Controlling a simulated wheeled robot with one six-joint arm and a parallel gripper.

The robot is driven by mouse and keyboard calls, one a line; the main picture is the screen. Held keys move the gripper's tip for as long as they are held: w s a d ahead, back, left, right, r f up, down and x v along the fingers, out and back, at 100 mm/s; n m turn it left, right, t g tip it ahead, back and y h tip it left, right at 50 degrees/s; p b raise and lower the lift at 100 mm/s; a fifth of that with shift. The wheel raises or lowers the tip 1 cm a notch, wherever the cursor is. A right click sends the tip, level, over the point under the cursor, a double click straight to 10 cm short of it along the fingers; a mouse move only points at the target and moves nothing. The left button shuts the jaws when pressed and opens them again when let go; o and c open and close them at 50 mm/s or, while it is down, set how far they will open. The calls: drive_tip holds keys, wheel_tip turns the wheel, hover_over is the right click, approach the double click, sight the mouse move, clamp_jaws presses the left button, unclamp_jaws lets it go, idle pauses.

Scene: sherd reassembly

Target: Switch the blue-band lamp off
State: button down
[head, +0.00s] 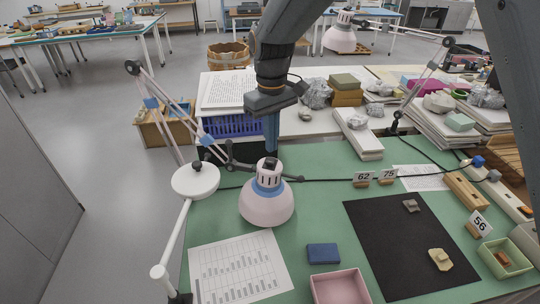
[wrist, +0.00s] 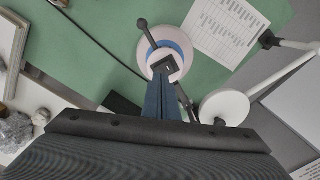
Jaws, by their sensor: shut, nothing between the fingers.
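The blue-band lamp has a pale pink shade (head: 266,207) with a blue band round its neck, and hangs low over the green mat on a jointed arm. A dark cap or switch (head: 268,163) is on top of its head. In the wrist view the shade (wrist: 149,49) and its top are just beyond my fingertips. My gripper (head: 271,150) is shut and empty, pointing down at the lamp's top. Whether the fingertips touch the lamp, I cannot tell. No clear glow shows, and the underside of the shade is hidden.
A printed sheet (head: 240,268), a blue box (head: 323,253), a pink tray (head: 340,288) and a black mat (head: 400,235) lie nearby. Another pale lamp (head: 340,38) stands at the back.

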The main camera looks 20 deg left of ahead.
sight(272, 158)
wheel_tip(272, 158, up, 4)
drive_tip(key=p, duration=0.2)
drive_tip(key=shift+r+p, duration=0.15)
drive_tip(key=shift+p, duration=0.2)
drive_tip(key=d+f+m+b, duration=0.25)
drive_tip(key=d+m, duration=0.35)
drive_tip(key=d, duration=1.8)
drive_tip(key=s+d+f+m, duration=0.2)
drive_tip(key=s+d+m, duration=0.1)
drive_tip(key=s+d, duration=0.3)
drive_tip(key=s+d+f+m+t+b, duration=0.1)
drive_tip(key=s+d+f+m, duration=0.1)
drive_tip(key=s+d, duration=0.4)
drive_tip(key=d+f, duration=0.1)
drive_tip(key=d, duration=0.4)
drive_tip(key=shift+d+m, duration=0.2)
drive_tip(key=shift+m, duration=0.2)
